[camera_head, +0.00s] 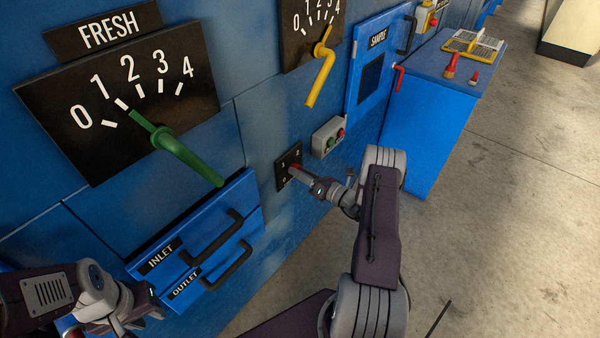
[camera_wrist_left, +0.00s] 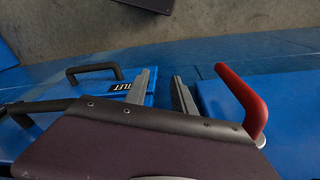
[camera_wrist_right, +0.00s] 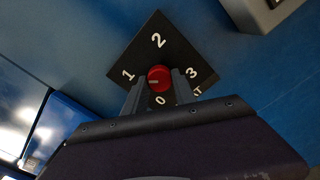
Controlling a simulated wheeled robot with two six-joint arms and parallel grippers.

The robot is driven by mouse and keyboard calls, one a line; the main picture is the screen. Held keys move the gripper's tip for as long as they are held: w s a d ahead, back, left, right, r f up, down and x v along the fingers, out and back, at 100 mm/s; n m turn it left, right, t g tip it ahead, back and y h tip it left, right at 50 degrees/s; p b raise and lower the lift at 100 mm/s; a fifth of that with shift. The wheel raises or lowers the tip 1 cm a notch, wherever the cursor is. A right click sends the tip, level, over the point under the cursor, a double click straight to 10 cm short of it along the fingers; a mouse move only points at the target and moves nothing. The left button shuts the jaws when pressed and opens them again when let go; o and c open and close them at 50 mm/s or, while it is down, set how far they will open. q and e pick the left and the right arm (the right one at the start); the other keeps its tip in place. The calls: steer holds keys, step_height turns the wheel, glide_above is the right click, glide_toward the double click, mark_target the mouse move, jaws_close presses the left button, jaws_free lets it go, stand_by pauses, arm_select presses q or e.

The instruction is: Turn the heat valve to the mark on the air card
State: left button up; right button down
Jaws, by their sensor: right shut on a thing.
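A red knob (camera_wrist_right: 160,77) sits on a black plate (camera_wrist_right: 158,48) numbered 0 to 3; the plate's word label is partly hidden. The knob's white line points left, near the 1. My right gripper (camera_wrist_right: 160,82) is shut on the knob; it also shows at the plate in the head view (camera_head: 298,172). My left gripper (camera_wrist_left: 164,76) is open and empty, low at the left in the head view (camera_head: 157,299), near the outlet drawer. A red lever (camera_wrist_left: 248,103) shows beside it in the left wrist view. I cannot make out an air card.
The FRESH dial (camera_head: 110,95) has a green lever (camera_head: 180,150); a second dial (camera_head: 293,30) has a yellow lever (camera_head: 321,75). INLET and OUTLET drawers have black handles (camera_head: 235,262). A button box (camera_head: 328,137) is near the knob. A booklet (camera_head: 473,45) lies on a blue cabinet (camera_head: 430,110).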

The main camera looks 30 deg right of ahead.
steer(key=c, duration=1)
jaws_free()
steer(key=v, duration=0.9)
steer(key=shift+s, duration=0.1)
